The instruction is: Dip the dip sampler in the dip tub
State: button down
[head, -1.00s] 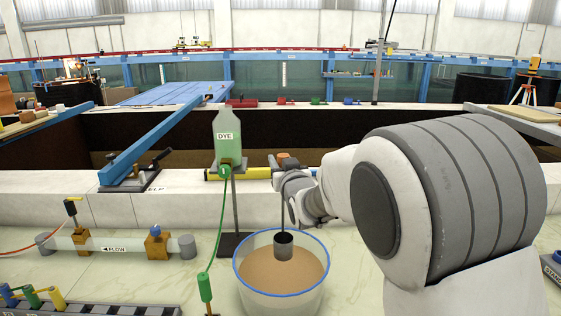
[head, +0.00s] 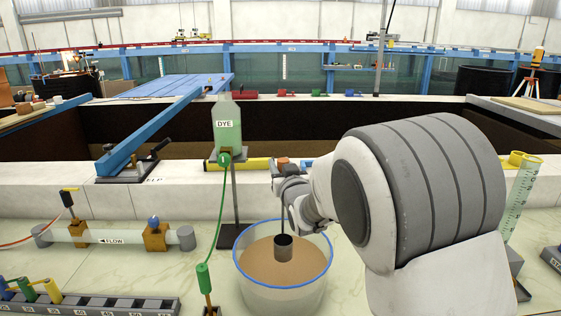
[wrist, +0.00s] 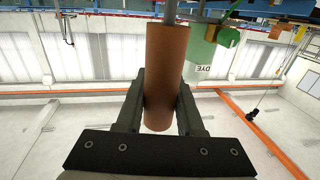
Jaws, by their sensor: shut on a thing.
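The dip sampler has a dark grey cup (head: 283,248) on a thin upright rod, with a brown cylindrical handle (wrist: 168,60). My gripper (wrist: 162,82) is shut on the handle, with a finger on each side of it in the wrist view. In the head view my gripper (head: 290,187) is above the back rim of the dip tub and partly hidden by my arm. The dip tub (head: 282,300) is a clear round tub with a blue rim and brown liquid. The cup hangs upright inside the rim; I cannot tell whether its bottom is in the liquid.
A green dye bottle (head: 228,124) on a stand, with a green tube, is close behind the tub to the left. A clear flow pipe (head: 110,236) and a numbered rack (head: 95,306) lie left. A measuring cylinder (head: 521,200) stands right.

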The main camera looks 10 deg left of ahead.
aim_at(283, 214)
notch_tip(283, 214, down, 14)
jog(key=b, duration=1.4)
jog(key=shift+r, duration=0.15)
dwell(1.5)
notch_tip(283, 214, up, 19)
jog(key=p, duration=0.8)
jog(key=shift+r, duration=0.2)
dwell(0.9)
dwell(1.0)
